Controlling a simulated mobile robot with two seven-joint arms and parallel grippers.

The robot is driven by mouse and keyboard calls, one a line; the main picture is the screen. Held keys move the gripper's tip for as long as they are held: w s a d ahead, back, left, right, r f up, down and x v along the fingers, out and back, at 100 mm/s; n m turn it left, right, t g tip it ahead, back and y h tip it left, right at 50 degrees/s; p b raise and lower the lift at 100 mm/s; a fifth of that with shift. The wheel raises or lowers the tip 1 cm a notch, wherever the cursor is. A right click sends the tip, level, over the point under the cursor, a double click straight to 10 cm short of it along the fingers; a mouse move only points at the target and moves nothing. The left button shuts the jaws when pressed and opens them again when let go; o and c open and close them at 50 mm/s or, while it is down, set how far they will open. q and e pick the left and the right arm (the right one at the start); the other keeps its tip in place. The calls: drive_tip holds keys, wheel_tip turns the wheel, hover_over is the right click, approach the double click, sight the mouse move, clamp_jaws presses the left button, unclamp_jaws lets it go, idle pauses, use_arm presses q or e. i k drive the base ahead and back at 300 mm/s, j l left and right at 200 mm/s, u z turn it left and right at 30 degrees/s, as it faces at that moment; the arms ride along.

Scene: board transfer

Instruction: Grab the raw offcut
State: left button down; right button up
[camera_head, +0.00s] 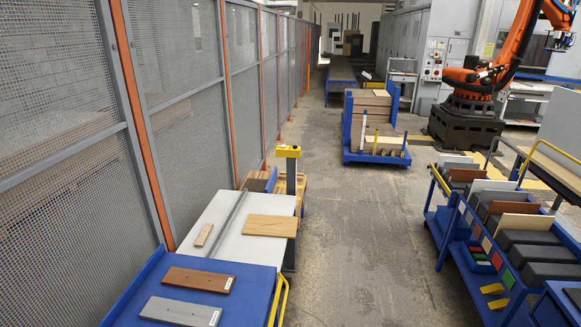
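Two bare light-wood pieces lie on the white tabletop (219,215) left of centre. The small narrow piece (204,235) lies near its left edge, with dark marks on it. The larger light board (270,226) lies flat at its right side and reaches the edge. I cannot tell for certain which one is the raw offcut. A dark brown board (199,280) and a grey board (181,311), each with a white label, lie on the blue tabletop (244,301) in front. Neither of my grippers shows in this view.
A mesh fence (180,60) runs along the left. A blue rack cart (466,226) with several boards stands at the right. A stacked-board cart (374,158) and an orange robot arm (510,45) stand farther back. The grey floor aisle (365,235) is clear.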

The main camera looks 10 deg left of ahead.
sight(203, 235)
drive_tip(key=i+u, duration=0.1)
drive_tip(key=i, duration=0.6)
drive_tip(key=i+l+u, duration=0.1)
drive_tip(key=i, duration=0.65)
drive_tip(key=i+l, duration=0.15)
drive_tip(key=i, duration=0.55)
drive_tip(key=i+u, duration=0.25)
drive_tip(key=u, duration=0.2)
drive_tip(key=i+u, duration=0.25)
drive_tip(key=u, duration=0.15)
drive_tip(key=i+l+u, duration=0.25)
drive_tip(key=u, duration=0.2)
drive_tip(key=i+l+u, duration=0.2)
drive_tip(key=u, duration=0.2)
drive_tip(key=i+l+u, duration=0.2)
drive_tip(key=u, duration=0.25)
drive_tip(key=i+l+u, duration=0.1)
drive_tip(key=l+u, duration=0.3)
drive_tip(key=i+l+u, duration=0.2)
drive_tip(key=l+u, duration=0.25)
drive_tip(key=i+l+u, duration=0.1)
drive_tip(key=l+u, duration=0.2)
drive_tip(key=u, duration=0.15)
drive_tip(key=l+u, duration=0.5)
drive_tip(key=i+j, duration=0.05)
drive_tip(key=j, duration=0.05)
